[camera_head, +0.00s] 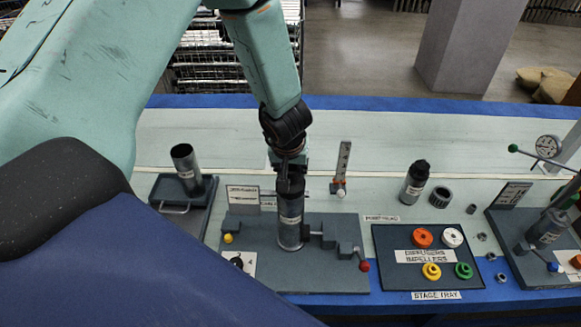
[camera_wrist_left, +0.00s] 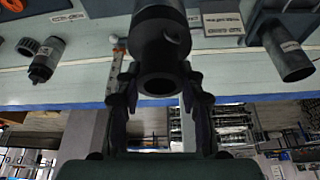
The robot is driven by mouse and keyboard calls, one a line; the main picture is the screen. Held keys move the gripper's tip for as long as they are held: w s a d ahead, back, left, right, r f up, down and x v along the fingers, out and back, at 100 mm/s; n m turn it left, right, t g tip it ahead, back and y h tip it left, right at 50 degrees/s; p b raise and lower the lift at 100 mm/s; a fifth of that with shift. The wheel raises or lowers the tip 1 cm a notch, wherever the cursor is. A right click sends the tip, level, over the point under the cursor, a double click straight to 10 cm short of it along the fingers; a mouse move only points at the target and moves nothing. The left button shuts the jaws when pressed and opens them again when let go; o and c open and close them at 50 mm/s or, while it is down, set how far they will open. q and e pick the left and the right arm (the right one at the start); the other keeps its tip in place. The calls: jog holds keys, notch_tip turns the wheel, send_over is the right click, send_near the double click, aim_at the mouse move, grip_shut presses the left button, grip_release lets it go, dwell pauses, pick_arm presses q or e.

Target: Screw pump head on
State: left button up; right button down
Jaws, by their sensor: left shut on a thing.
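A grey labelled pump tube (camera_head: 290,222) stands upright in the fixture (camera_head: 335,275) at the middle of the bench. A dark pump head (camera_head: 290,186) sits at its top end, in line with it; I cannot tell how far the thread is engaged. My left gripper (camera_head: 288,172) is above the tube, pointing down, shut on the pump head. In the left wrist view the pump head (camera_wrist_left: 158,52) shows its open round end between the fingers (camera_wrist_left: 158,84), with the tube (camera_wrist_left: 155,4) beyond. My right gripper is not in view.
A black-topped cylinder (camera_head: 415,182) and a dark ring (camera_head: 440,197) stand at the right. An open tube (camera_head: 186,167) leans at the left. A tray (camera_head: 390,268) holds coloured rings.

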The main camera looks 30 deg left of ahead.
pick_arm(q)
grip_shut()
grip_release()
grip_shut()
jog(key=shift+m+h, duration=0.3)
jog(key=shift+m, duration=0.7)
jog(key=shift+m+t+h, duration=0.3)
jog(key=shift+m, duration=0.4)
jog(key=m+h, duration=0.1)
jog(key=m, duration=0.2)
